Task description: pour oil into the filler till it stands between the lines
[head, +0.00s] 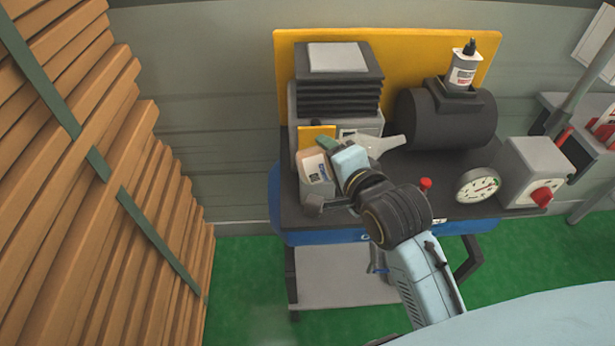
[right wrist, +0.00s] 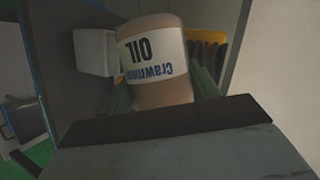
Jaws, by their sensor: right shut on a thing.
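My right gripper (head: 322,172) is shut on the oil bottle, at the front left of the dark machine top. The bottle's mouth and any oil flow are hidden. I cannot make out the filler opening or the level lines. My left gripper is not in view.
A black ribbed block (head: 338,82) stands behind the gripper, before a yellow panel (head: 432,60). A black cylinder (head: 440,125) carries a white bottle (head: 462,76). A gauge (head: 478,186) and grey box with red knob (head: 535,172) are right. Stacked timber (head: 100,190) stands left.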

